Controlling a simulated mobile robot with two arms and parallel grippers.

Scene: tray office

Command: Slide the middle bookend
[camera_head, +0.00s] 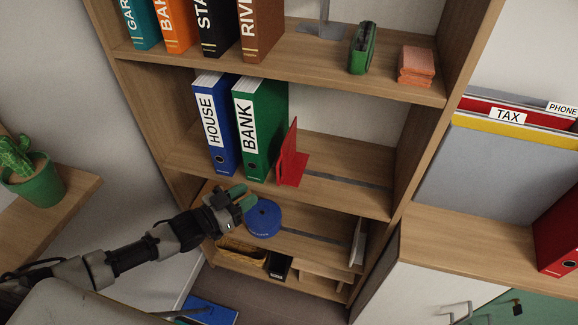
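The middle bookend is the red upright plate (291,155) on the middle shelf (335,165). It stands just right of the green BANK binder (262,125), which is beside the blue HOUSE binder (217,125). A dark slot strip runs along the shelf to the right of the bookend. My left gripper (243,196) is below and left of the bookend, in front of the edge of the middle shelf and clear of the bookend. Its greenish fingertips look apart, with nothing visible between them. My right gripper is out of view.
A blue round roll (263,218) sits on the lower shelf close beyond my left gripper. A grey bookend (323,22) stands on the top shelf, and a pale one (358,242) on the lower shelf. The middle shelf is free right of the red bookend. A potted cactus (40,184) stands left.

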